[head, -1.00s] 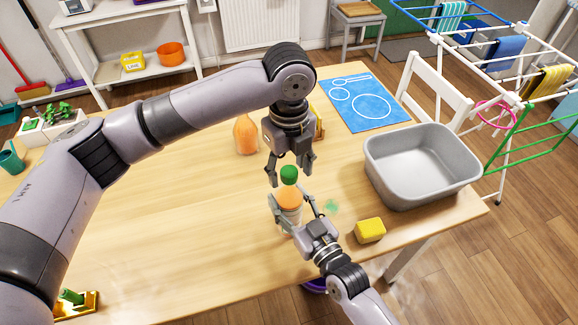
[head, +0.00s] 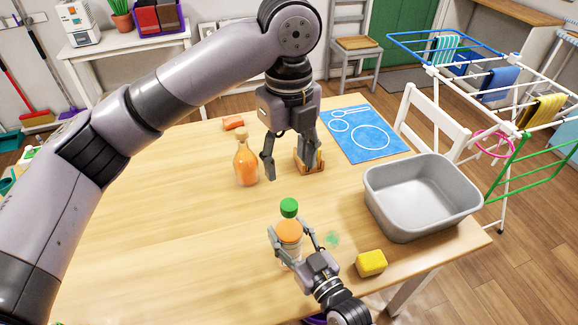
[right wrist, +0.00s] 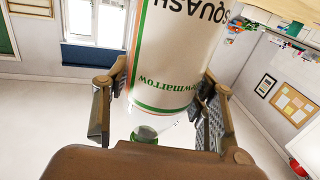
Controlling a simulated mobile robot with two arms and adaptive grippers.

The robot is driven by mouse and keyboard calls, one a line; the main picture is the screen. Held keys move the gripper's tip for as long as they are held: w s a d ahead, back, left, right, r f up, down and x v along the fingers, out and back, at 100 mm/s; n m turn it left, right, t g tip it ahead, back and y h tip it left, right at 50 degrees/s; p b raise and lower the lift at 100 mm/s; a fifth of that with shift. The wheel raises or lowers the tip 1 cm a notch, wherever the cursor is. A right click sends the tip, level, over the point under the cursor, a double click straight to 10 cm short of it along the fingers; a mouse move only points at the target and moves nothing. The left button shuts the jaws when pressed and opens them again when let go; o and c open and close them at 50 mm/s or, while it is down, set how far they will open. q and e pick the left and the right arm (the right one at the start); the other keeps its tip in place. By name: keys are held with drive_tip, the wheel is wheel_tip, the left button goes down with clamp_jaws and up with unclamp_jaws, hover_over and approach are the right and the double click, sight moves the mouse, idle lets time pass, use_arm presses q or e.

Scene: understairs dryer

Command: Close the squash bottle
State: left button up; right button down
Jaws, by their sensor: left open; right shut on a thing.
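The squash bottle (head: 289,233) stands near the front of the table, with orange contents and a green cap (head: 289,207) at its top. I cannot tell how tightly the cap sits. My right gripper (head: 290,243) is shut around the bottle's body. In the right wrist view the white label of the squash bottle (right wrist: 175,55) shows between the two fingers, with a green piece below it. My left gripper (head: 288,175) is open and empty, pointing down above and behind the cap, apart from it.
An orange corked bottle (head: 246,163) stands left of my left gripper. A small wooden holder (head: 315,160) is partly hidden behind it. A grey basin (head: 420,222) and a yellow sponge (head: 371,263) lie to the right. A blue mat (head: 370,140) is at the back. The table's left is clear.

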drive_tip(key=c, duration=0.6)
unclamp_jaws()
drive_tip(key=v, duration=1.2)
